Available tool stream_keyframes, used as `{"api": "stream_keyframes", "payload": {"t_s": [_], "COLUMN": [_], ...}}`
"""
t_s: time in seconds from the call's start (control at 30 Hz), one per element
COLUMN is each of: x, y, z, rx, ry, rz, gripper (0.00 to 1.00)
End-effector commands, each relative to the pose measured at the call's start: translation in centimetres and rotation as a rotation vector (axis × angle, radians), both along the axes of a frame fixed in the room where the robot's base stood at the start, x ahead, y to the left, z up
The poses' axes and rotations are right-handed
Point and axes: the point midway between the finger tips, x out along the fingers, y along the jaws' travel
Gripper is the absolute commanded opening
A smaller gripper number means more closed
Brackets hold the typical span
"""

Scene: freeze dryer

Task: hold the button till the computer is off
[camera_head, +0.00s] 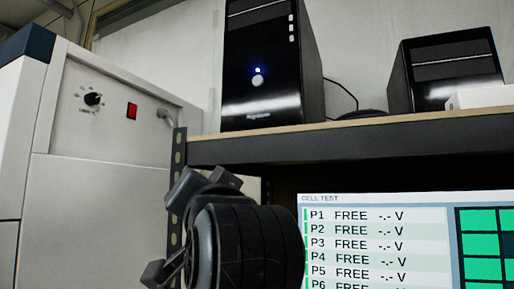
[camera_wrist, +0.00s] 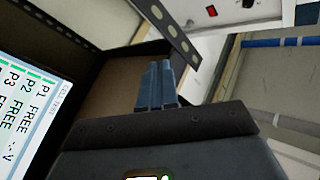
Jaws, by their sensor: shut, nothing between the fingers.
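The black computer tower (camera_head: 268,55) stands upright on the shelf in the head view. Its front has a round silver button (camera_head: 257,81), with a lit blue light (camera_head: 257,70) just above it. My gripper shows in the wrist view (camera_wrist: 156,85), with its blue-grey fingers together and nothing between them. In the head view my dark wrist is below the shelf edge, lower and left of the tower, apart from the button; the fingertips are not clear there. The computer and button are not seen in the wrist view.
The shelf (camera_head: 340,143) has a dark front edge and a perforated metal post (camera_head: 178,165) near my wrist. A second black box (camera_head: 450,70) stands to the right. A screen (camera_head: 375,245) is below the shelf. A white cabinet (camera_head: 100,150) with a knob and red switch is left.

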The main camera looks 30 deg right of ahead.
Motion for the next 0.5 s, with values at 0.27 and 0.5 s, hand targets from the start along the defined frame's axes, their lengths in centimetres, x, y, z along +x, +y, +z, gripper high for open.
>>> {"api": "stream_keyframes", "payload": {"t_s": [0.27,0.5], "x": [-2.8,-5.4], "y": [-0.4,-1.1], "z": [13.8,20.0], "rx": [0.266,0.428], "ry": [-0.063,-0.080], "rz": [0.036,0.079], "gripper": [0.00,0.00]}}
